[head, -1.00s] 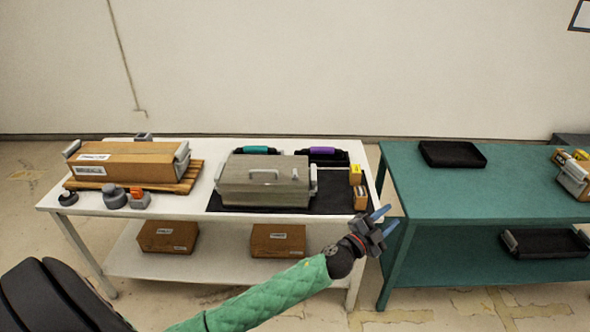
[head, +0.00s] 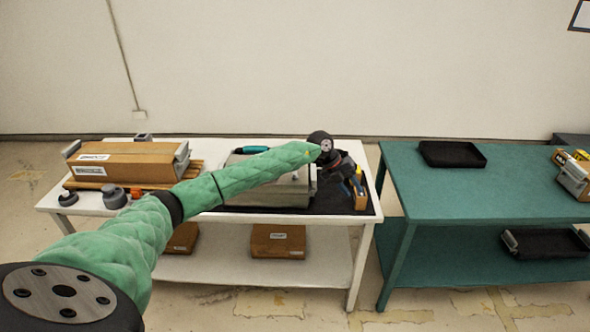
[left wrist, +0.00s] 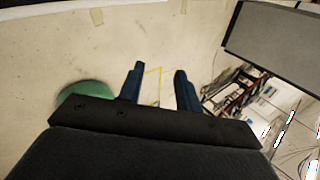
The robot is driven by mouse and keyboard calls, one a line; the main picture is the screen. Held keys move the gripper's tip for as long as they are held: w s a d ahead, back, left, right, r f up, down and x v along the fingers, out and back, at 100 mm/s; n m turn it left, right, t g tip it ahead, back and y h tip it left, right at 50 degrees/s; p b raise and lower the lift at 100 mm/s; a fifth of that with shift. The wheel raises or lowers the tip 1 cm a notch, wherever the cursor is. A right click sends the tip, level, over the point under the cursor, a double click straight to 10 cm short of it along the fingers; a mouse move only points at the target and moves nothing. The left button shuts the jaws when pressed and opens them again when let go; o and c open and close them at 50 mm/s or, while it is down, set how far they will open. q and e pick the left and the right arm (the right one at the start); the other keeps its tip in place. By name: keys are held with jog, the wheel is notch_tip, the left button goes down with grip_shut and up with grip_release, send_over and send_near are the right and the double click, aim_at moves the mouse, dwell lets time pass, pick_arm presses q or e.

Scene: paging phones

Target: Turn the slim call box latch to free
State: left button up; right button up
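A grey box (head: 285,194), which I take to be the call box, sits on a black mat (head: 335,201) on the white table. My left forearm crosses in front of it and hides its handle and most of its top. A small pale part shows at its right end, but I cannot make out a latch or its setting. My right gripper is out of view.
A small orange-brown box (head: 361,199) stands close beside my left gripper. A teal-handled item (head: 252,149) is behind the grey box. A long brown carton (head: 125,160) lies on the left of the table. The green table (head: 440,205) to the right is mostly clear.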

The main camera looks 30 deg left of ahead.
pick_arm(q)
jog(key=w+a+r+n+g+y, duration=0.1)
jog(key=a+r+y, duration=0.25)
jog(key=a, duration=0.85)
jog(key=n+g+y, duration=0.1)
jog(key=g+y, duration=0.1)
jog(key=y, duration=0.2)
send_near(295, 174)
jog(key=shift+w+a+f+h, duration=0.25)
jog(key=shift+w+a+f, duration=0.25)
jog(key=shift+w+a, duration=0.15)
jog(key=shift+a+f+n, duration=0.1)
jog(key=shift+a+n, duration=0.05)
jog(key=shift+n, duration=0.15)
jog(key=shift+f+p, duration=0.25)
jog(key=shift+p, duration=0.1)
notch_tip(295, 174, down, 5)
jog(key=p, duration=0.2)
jog(key=shift+f+p, duration=0.15)
jog(key=shift+p, duration=0.2)
jog(key=shift+f, duration=0.85)
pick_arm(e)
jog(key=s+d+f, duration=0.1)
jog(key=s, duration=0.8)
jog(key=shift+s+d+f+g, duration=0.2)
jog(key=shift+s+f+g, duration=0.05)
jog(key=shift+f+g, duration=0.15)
pick_arm(q)
grip_shut()
